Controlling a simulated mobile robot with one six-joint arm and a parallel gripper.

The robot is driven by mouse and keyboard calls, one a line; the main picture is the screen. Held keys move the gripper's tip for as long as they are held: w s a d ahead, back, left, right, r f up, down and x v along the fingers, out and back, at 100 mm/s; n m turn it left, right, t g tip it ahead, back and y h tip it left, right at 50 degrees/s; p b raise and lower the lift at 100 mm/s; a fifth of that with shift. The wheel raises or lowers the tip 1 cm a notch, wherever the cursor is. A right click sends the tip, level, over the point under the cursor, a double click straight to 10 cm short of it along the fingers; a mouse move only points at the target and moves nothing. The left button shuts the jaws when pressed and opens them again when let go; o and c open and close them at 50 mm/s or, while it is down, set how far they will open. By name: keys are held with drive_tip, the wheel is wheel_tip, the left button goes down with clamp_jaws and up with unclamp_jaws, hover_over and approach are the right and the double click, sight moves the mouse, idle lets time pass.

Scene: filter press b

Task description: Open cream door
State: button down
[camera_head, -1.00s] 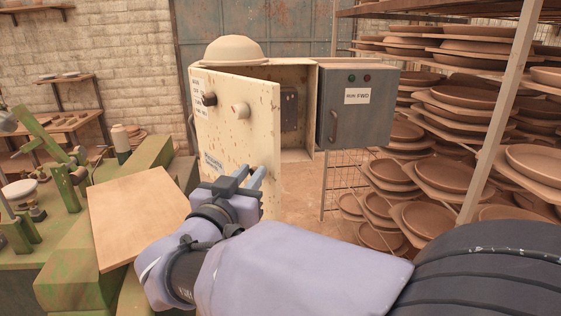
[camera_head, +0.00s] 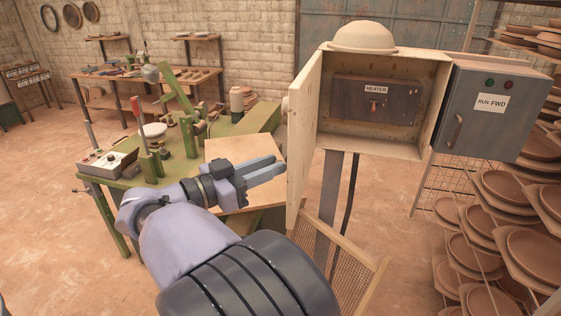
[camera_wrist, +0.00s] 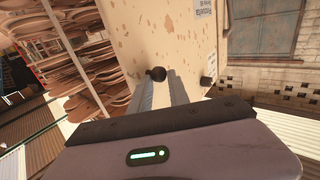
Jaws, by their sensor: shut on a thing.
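The cream door (camera_head: 308,130) stands swung out wide from the cream box (camera_head: 440,70), seen nearly edge-on. Inside the box is a dark panel with a HEATER label (camera_head: 376,101) and a switch. My gripper (camera_head: 278,168) is at the outer face of the door, left of its edge. In the wrist view the two fingers (camera_wrist: 162,86) reach to a black knob (camera_wrist: 157,74) on the chipped cream face and are shut on it. The exact contact is hard to see. A second dark knob (camera_wrist: 207,81) sits to its right.
A grey box (camera_head: 488,112) marked RUN FWD adjoins at right, beside racks of clay dishes (camera_head: 515,195). A bowl-like dome (camera_head: 363,38) sits on top. A green machine (camera_head: 150,180) with a wooden board (camera_head: 225,150) stands at left. A woven-seat chair (camera_head: 335,255) is below.

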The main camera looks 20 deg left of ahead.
drive_tip(key=shift+w+d+r, duration=0.1)
drive_tip(key=shift+w+r, duration=0.1)
drive_tip(key=shift+r, duration=0.05)
drive_tip(key=c, duration=1.6)
unclamp_jaws()
drive_tip(key=o, duration=0.3)
drive_tip(key=shift+w+f, duration=0.25)
drive_tip(key=shift+w, duration=0.4)
drive_tip(key=shift+o, duration=0.2)
drive_tip(key=shift+s+f, duration=0.15)
drive_tip(key=shift+s, duration=0.1)
